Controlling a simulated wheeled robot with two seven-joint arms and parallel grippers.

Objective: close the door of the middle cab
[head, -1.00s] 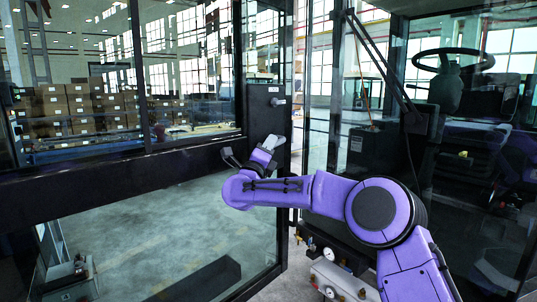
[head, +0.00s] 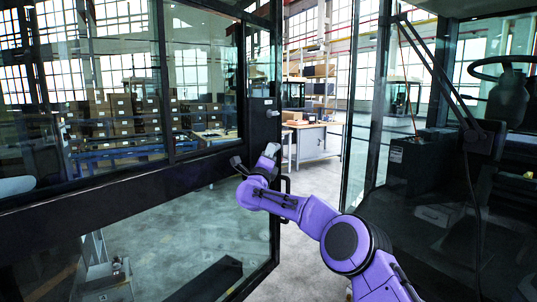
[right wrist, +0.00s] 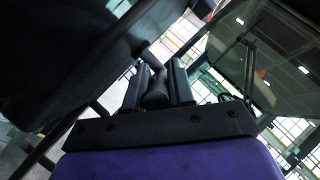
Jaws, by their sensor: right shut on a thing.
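The cab door (head: 130,180), a black frame with large glass panes, stands open across the left of the head view. Its free edge is near the middle. The cab (head: 440,170), with a dark interior and a steering wheel (head: 500,68), is on the right, with a gap between it and the door edge. My right gripper (head: 276,155) is at the door's edge by the black bar handle (head: 286,184). In the right wrist view its two fingers (right wrist: 157,88) are shut around the dark handle bar (right wrist: 155,92). My left gripper is not in view.
Through the gap I see a grey workbench (head: 314,140) and shelving (head: 312,75) farther back. Stacked cartons (head: 115,115) show through the door glass. A thin dark bar slants across the cab front. Bare floor (head: 315,200) lies between door and cab.

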